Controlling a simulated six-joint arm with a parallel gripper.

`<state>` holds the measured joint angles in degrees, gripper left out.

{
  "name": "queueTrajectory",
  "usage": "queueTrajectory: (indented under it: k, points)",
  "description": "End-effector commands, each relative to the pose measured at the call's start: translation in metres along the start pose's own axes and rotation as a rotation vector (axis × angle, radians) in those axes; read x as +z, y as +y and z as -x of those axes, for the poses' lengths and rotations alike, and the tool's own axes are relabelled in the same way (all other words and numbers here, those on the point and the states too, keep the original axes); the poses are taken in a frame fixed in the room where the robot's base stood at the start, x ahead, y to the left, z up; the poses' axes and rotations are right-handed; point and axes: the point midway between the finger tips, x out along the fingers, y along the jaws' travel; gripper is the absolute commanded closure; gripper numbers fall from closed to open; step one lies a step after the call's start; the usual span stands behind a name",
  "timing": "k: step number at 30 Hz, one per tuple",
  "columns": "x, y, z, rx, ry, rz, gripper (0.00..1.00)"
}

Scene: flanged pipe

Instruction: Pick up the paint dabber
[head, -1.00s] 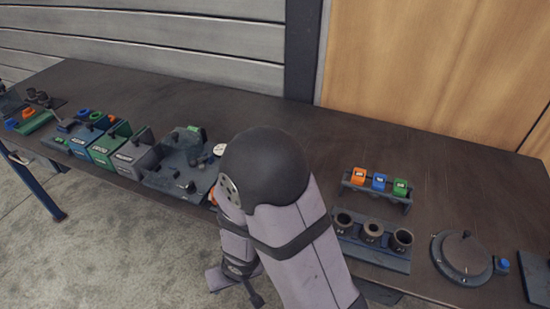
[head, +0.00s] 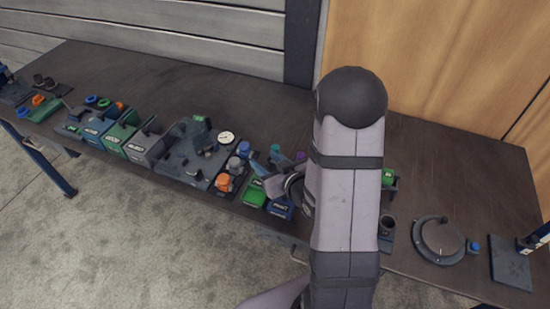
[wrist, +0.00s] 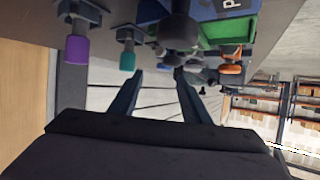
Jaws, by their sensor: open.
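I cannot tell for sure which object is the paint dabber. A purple-ended piece (wrist: 77,45) and a teal-ended piece (wrist: 127,58) show side by side in the wrist view, which looks upside down. In the head view the purple piece (head: 300,156) and the teal piece (head: 275,150) are on the bench beside my arm. A dark rounded object (wrist: 180,30) is just beyond my fingertips in the wrist view. My gripper (wrist: 158,70) is open, with nothing between its fingers.
Green (head: 254,194) and blue (head: 281,208) boxes sit at the bench's front edge by my gripper. An orange-topped part (head: 224,182) and a dial gauge (head: 227,137) stand to the left. A round flange (head: 438,238) lies to the right. The back of the bench is clear.

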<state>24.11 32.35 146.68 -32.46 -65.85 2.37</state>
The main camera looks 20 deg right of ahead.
Motion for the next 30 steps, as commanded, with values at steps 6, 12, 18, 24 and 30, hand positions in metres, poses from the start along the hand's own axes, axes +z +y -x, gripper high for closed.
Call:
queueTrajectory:
  k: [6, 12, 18, 24, 30]
  points:
    - [0.015, 0.048, 0.007, 0.118, 0.053, -0.019, 0.57]
    - [0.015, 0.053, 0.008, 0.133, 0.061, -0.02, 0.57]
    - [0.014, 0.054, -0.005, 0.13, 0.06, -0.019, 0.57]
    - [0.013, 0.055, -0.013, 0.131, 0.059, -0.021, 0.57]
    - [0.012, 0.055, -0.02, 0.13, 0.058, -0.021, 0.57]
